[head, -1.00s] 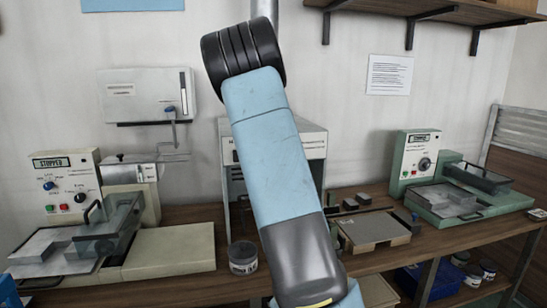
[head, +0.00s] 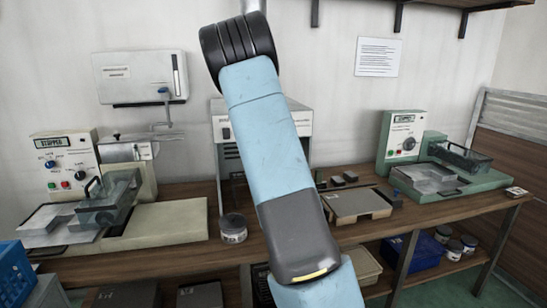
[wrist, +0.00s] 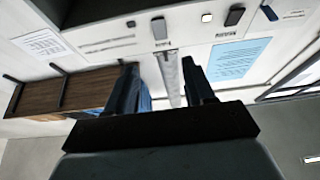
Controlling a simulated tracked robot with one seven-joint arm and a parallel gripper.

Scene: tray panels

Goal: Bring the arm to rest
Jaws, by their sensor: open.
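My gripper (wrist: 163,92) shows in the wrist view with its two dark fingers spread apart. It is open, and nothing is between the fingers. It points toward the wall and its posted sheets, well clear of any surface. In the head view my blue and grey arm crosses the middle of the picture, and the gripper itself is out of sight there.
A wooden bench (head: 175,247) runs along the wall. A cream machine (head: 68,160) with a clear-lidded tray stands left, a green machine (head: 404,140) right. A jar (head: 233,229) stands near the front edge. A blue crate (head: 420,256) is below. A shelf (head: 455,4) hangs above.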

